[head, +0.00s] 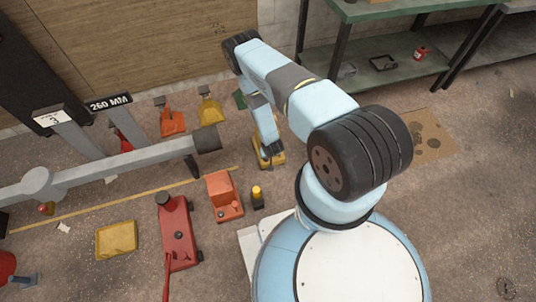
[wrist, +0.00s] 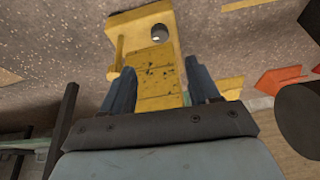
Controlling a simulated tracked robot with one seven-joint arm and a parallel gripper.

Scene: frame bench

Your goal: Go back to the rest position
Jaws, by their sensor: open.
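My gripper (head: 271,150) hangs low over the floor in the head view, at the end of my bent blue arm. It is right by a yellow metal fixture (head: 264,162), which the gripper partly hides. In the wrist view my gripper (wrist: 160,68) has its two dark blue fingers apart. The worn yellow fixture (wrist: 150,30), with a round hole and a small post, shows between and beyond the fingers. I cannot tell whether the fingers touch it.
A grey beam (head: 120,170) with a dark end lies left of my gripper. An orange block (head: 223,196), a black post with a yellow cap (head: 257,196), a red jack (head: 178,235) and a yellow plate (head: 116,240) are on the floor. A green-topped bench (head: 385,8) stands behind.

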